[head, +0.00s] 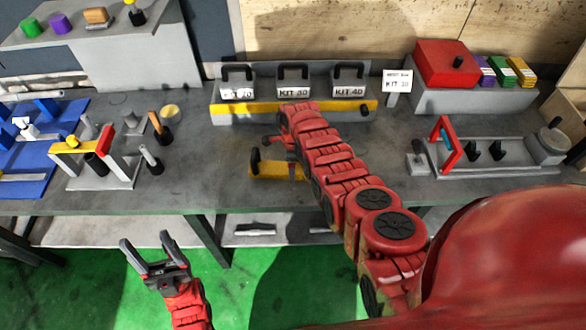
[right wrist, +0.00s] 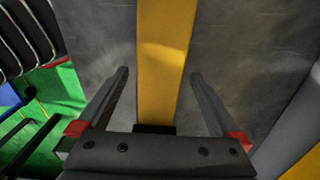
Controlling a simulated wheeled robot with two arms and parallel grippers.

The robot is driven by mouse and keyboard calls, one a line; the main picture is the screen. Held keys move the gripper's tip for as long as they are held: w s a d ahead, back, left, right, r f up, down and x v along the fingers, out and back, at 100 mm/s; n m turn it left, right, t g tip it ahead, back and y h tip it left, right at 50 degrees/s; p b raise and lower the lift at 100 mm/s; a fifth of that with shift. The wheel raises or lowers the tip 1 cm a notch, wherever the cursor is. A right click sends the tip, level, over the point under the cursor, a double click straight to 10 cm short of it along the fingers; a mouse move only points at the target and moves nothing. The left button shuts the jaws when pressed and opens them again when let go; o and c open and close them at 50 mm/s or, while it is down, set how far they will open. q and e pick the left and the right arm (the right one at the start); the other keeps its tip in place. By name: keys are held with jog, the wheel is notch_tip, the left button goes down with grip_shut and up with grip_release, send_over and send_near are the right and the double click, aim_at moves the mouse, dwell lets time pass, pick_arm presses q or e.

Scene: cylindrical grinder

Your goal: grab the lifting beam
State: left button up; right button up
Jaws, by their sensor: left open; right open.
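The lifting beam looks to be the yellow bar (head: 272,171) lying near the front edge of the grey table, with a black upright piece at its left end. My right gripper (head: 282,150) is over it, partly hidden by its own arm. In the right wrist view the yellow bar (right wrist: 163,50) runs between the two open fingers of the right gripper (right wrist: 160,76); neither finger appears to touch it. I cannot tell the height gap. My left gripper (head: 145,240) is open and empty, in front of the table over the green floor.
Behind the beam stands a rack with a yellow front strip (head: 240,107) and several kit weights (head: 293,84). A fixture with a red and yellow frame (head: 104,141) stands left. A grey tray (head: 500,168) with a red frame stands right. The table around the beam is mostly clear.

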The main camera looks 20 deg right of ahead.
jog(key=shift+f, duration=0.2)
grip_shut()
dwell(0.5)
